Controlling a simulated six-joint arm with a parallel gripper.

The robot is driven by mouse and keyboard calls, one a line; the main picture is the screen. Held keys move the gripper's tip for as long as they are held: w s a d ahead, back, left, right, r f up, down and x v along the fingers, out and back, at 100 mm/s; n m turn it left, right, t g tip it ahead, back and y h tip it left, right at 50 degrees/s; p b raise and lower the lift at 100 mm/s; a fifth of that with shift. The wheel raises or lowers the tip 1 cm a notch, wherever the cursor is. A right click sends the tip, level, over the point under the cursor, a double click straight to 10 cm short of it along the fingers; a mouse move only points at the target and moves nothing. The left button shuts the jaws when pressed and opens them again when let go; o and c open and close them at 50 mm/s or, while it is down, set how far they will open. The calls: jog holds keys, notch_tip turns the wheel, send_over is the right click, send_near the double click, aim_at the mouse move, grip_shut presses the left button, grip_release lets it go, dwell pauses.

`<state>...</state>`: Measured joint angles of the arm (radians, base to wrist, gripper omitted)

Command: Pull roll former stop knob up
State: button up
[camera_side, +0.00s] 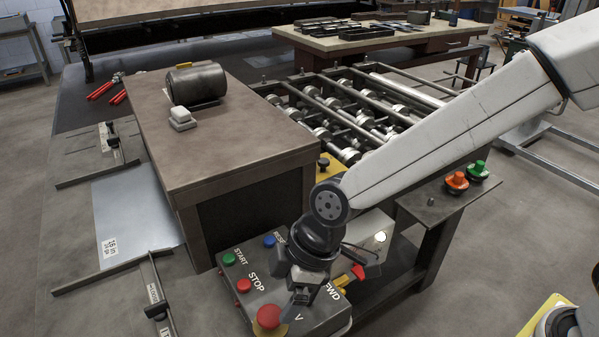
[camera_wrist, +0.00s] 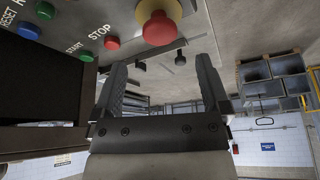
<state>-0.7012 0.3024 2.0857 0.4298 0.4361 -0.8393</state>
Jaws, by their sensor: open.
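The large red mushroom knob (camera_side: 269,317) sits on a yellow collar at the front of the grey control panel (camera_side: 262,290). In the wrist view the red knob (camera_wrist: 158,27) is at the top, between and beyond the fingertips, apart from both in the picture. A small red button (camera_side: 243,285), by the STOP lettering, lies behind the knob; it also shows in the wrist view (camera_wrist: 112,43). My gripper (camera_side: 296,304) is over the panel, just right of the knob. In the wrist view my gripper (camera_wrist: 160,65) is open and empty, its fingers wide apart.
Green START (camera_side: 229,259) and blue RESET (camera_side: 270,241) buttons share the panel. A red lever (camera_side: 357,272) stands right of my gripper. The brown-topped machine cover (camera_side: 235,130) rises behind the panel. Orange (camera_side: 457,182) and green (camera_side: 478,168) buttons stand on the right ledge.

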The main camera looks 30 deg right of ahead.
aim_at(272, 313)
jog(key=shift+x, duration=2.8)
